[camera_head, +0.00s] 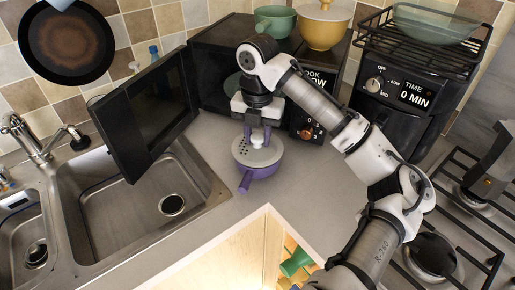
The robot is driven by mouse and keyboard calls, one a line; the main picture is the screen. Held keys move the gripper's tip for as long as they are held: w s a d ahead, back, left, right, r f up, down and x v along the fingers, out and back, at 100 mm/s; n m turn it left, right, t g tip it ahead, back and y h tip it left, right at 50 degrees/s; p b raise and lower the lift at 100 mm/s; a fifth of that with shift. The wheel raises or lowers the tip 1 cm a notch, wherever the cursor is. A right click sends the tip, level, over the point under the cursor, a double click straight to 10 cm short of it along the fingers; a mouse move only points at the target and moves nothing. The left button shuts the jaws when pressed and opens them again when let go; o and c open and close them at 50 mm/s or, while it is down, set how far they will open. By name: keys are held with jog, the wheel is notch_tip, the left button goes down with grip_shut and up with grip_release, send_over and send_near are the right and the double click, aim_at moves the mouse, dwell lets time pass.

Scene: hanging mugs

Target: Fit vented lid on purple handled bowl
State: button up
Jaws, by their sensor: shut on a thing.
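The purple bowl (262,172) sits on the grey counter in front of the microwave, its purple handle (245,182) pointing toward the lower left. The grey vented lid (249,154), with small dark holes on its left side, is over the bowl and covers its opening. From this view I cannot tell whether it is fully seated. My gripper (257,135) points down above the lid and is shut on the lid's knob, which the fingers mostly hide.
The microwave (214,62) stands behind with its door (146,115) swung open to the left, over the sink (130,200). A green pot (275,21) and a yellow pot (323,27) stand on top. An open cabinet (240,255) is in front. Counter right of the bowl is clear.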

jog(key=shift+f, duration=0.5)
jog(key=o, duration=1.4)
jog(key=shift+c, duration=0.2)
notch_tip(320, 180, up, 14)
jog(key=b, duration=0.1)
jog(key=shift+s+f, duration=0.1)
jog(key=shift+f, duration=0.1)
